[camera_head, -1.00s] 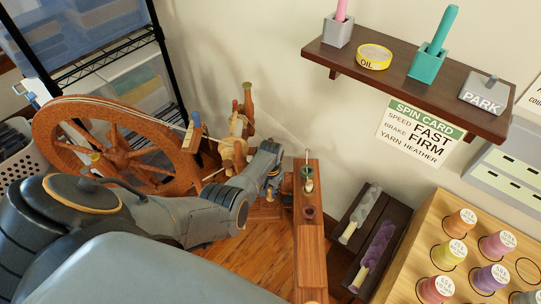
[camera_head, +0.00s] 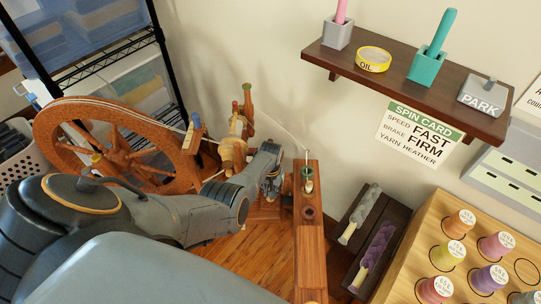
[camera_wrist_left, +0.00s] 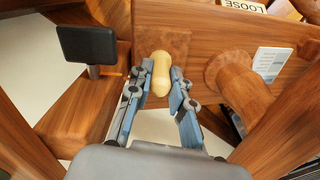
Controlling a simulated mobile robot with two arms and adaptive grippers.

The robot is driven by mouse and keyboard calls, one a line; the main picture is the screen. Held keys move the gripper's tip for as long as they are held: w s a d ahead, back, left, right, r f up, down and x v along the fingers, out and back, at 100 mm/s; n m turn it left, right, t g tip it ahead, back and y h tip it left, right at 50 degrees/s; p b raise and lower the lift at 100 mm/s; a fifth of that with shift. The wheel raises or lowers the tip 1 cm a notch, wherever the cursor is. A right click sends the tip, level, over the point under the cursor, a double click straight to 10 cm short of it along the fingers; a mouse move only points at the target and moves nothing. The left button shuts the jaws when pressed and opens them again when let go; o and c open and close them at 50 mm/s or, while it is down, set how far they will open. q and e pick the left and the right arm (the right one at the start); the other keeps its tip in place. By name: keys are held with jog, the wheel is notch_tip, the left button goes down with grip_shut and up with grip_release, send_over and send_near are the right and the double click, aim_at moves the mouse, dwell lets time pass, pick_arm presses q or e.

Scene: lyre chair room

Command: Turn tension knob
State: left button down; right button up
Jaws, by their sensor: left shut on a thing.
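The spinning wheel (camera_head: 62,112) stands at the left in the head view, with its brown wooden frame and spoked wheel. In the left wrist view a pale cream, rounded knob (camera_wrist_left: 161,70) sticks out from a square wooden block on the frame. My left gripper (camera_wrist_left: 158,90) has one finger on each side of this knob and is shut on it. In the head view my left gripper (camera_head: 273,186) is low beside the wheel's wooden parts, and the knob is hidden there. My right gripper is not in view.
A "LOOSE" label (camera_wrist_left: 243,5) is above the knob. A dark flat pad (camera_wrist_left: 87,44) and a round wooden post (camera_wrist_left: 235,80) flank my fingers.

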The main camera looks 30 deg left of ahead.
pick_arm(q)
jog(key=c, duration=1.2)
grip_release()
jog(key=shift+r, duration=0.6)
notch_tip(320, 180, up, 11)
jog(key=shift+f, duration=0.15)
